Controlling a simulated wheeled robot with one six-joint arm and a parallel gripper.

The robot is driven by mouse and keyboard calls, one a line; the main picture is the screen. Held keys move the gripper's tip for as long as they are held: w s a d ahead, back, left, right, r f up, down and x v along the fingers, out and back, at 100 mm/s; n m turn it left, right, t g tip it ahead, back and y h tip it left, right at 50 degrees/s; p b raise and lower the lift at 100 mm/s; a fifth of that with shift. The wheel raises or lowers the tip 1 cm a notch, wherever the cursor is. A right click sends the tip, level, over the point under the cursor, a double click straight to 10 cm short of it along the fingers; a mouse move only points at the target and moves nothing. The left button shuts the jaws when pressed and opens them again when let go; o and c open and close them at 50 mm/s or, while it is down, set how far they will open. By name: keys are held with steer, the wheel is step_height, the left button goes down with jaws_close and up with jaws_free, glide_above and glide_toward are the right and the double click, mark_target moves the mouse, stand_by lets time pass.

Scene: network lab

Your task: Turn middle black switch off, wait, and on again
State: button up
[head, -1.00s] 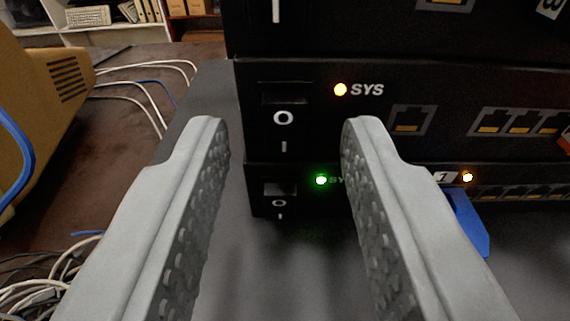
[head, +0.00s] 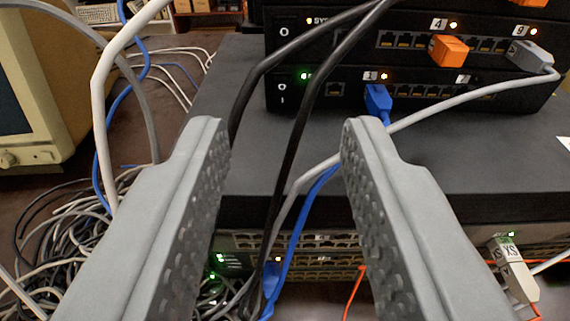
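The middle black switch (head: 400,25) is in the stack at the upper right, with its front face towards me. The O mark of its rocker (head: 284,32) shows at its left end. Its SYS light (head: 309,20) is lit pale yellow. The position of the rocker is too small to tell. The lower black switch (head: 425,108) has a green light lit. The upper black unit shows only as a sliver at the top edge. My gripper (head: 285,140) is open and empty, in front of and below the stack. Two black cables hang between me and the switches.
The black switches stand on a wide dark grey case (head: 450,155). Grey rack gear (head: 320,245) with small lights is below it. A tangle of cables (head: 70,230) lies at the left, near a beige monitor (head: 50,110). Orange, grey and blue plugs stick out of the switches.

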steer(key=shift+s+r, duration=0.15)
steer(key=shift+s, duration=1)
steer(key=shift+s+r, duration=0.15)
steer(key=shift+s, duration=1)
steer(key=s+r, duration=0.3)
steer(key=s, duration=0.8)
steer(key=s+r, duration=0.3)
steer(key=s, duration=0.9)
steer(key=s+r+t, duration=0.1)
steer(key=s+r, duration=0.3)
steer(key=s, duration=0.7)
steer(key=shift+s, duration=0.3)
